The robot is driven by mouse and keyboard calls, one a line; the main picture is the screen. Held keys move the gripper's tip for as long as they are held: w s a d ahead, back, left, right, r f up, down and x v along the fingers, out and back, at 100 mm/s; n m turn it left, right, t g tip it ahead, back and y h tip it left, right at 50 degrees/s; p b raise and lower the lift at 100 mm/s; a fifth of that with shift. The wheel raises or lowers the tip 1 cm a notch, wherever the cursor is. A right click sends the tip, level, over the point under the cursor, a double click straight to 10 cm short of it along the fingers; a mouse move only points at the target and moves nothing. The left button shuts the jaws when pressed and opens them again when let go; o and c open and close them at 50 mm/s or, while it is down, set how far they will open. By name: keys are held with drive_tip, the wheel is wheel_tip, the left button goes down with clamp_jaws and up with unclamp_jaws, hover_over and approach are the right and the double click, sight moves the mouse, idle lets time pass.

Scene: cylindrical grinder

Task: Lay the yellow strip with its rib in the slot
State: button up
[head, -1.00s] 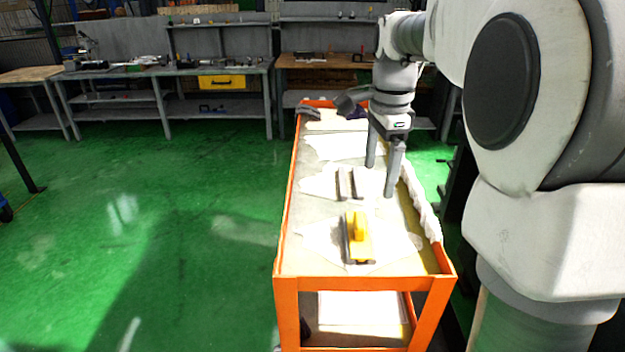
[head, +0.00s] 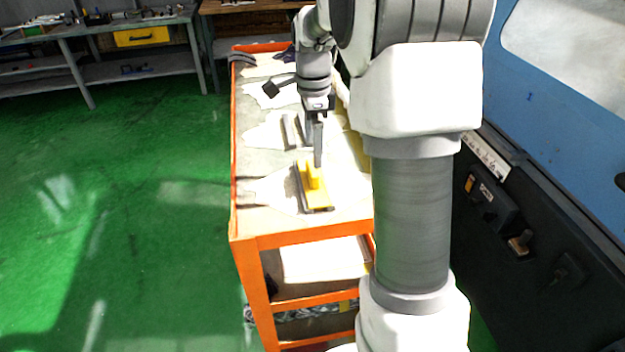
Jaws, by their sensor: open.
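The yellow strip (head: 321,199) lies on the near part of the orange cart's top, with a raised yellow block (head: 313,175) standing up from it. A dark grey bar (head: 299,190) runs along its left side. Farther back, a pair of grey bars (head: 291,131) lies side by side with a narrow gap; I cannot tell for sure whether this gap is the slot. My gripper (head: 316,160) points down, open and empty, its fingers nearly in line in this view. The fingertips are at the far end of the raised block; I cannot tell whether they touch it.
The orange cart (head: 240,192) has a raised rim and white cloths on top. Dark items (head: 243,60) lie at its far end. A blue and black machine (head: 560,100) stands close on the right. Green floor (head: 130,200) is clear to the left.

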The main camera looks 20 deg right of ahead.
sight(313, 168)
wheel_tip(313, 168, down, 7)
drive_tip(key=shift+w+f, duration=0.15)
drive_tip(key=shift+f, duration=0.05)
idle(0.3)
drive_tip(key=shift+c, duration=0.2)
drive_tip(key=c, duration=1.1)
